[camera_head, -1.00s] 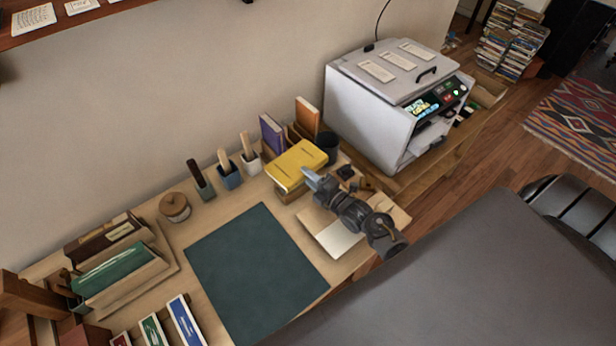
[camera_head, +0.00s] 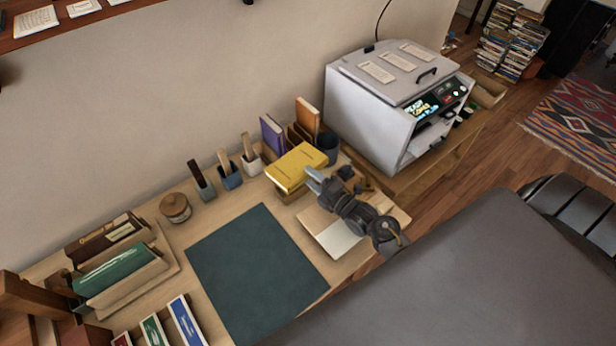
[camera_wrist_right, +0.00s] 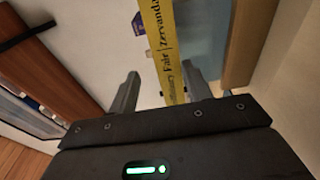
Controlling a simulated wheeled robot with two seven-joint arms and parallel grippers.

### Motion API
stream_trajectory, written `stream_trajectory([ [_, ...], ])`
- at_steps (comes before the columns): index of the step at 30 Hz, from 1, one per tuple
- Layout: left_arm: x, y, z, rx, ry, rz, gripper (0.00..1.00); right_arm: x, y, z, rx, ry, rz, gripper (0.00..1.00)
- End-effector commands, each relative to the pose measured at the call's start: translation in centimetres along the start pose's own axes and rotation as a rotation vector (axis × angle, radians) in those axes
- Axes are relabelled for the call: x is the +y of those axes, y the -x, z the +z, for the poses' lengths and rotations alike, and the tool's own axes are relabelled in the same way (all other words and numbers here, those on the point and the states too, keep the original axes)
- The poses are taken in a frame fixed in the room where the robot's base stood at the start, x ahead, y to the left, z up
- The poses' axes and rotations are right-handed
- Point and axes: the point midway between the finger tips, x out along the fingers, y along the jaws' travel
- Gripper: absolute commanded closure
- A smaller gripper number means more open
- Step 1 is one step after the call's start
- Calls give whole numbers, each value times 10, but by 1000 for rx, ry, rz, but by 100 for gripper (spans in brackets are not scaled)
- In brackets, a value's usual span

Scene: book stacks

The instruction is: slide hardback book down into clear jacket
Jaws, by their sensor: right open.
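A yellow hardback book (camera_head: 297,167) lies flat and raised on a low wooden support at the back of the desk. In the right wrist view its lettered yellow spine (camera_wrist_right: 163,38) runs between the two fingers. My right gripper (camera_head: 312,179) is open at the book's near right edge, one finger on each side of the spine in the wrist view, with gaps beside it. I cannot tell whether a finger touches it. I cannot pick out a clear jacket for certain. My left gripper is out of view.
Orange (camera_head: 307,117) and purple (camera_head: 272,134) books stand behind the yellow one, with a dark cup (camera_head: 327,148) to the right. A large grey machine (camera_head: 372,108) stands farther right. A white sheet (camera_head: 337,239) lies below my arm. The green mat (camera_head: 255,270) is bare.

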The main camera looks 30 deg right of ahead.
Motion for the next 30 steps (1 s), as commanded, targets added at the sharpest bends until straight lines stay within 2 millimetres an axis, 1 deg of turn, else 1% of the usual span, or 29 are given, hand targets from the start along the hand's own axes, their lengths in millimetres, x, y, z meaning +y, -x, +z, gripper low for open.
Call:
stream_trajectory([
  [1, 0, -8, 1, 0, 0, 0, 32, -7, 15, -1, 1, 2, -4, 51],
  [6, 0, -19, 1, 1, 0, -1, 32, -6, 53, 0, 1, 1, -4, 51],
  [9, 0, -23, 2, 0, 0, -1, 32, -6, 72, 0, 1, 2, -3, 51],
  [13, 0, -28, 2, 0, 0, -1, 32, -5, 90, -1, 1, 0, -4, 51],
  [18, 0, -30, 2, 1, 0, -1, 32, -3, 101, 0, 1, 0, -2, 51],
  [30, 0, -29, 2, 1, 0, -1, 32, -2, 103, 0, 0, -1, -1, 51],
])
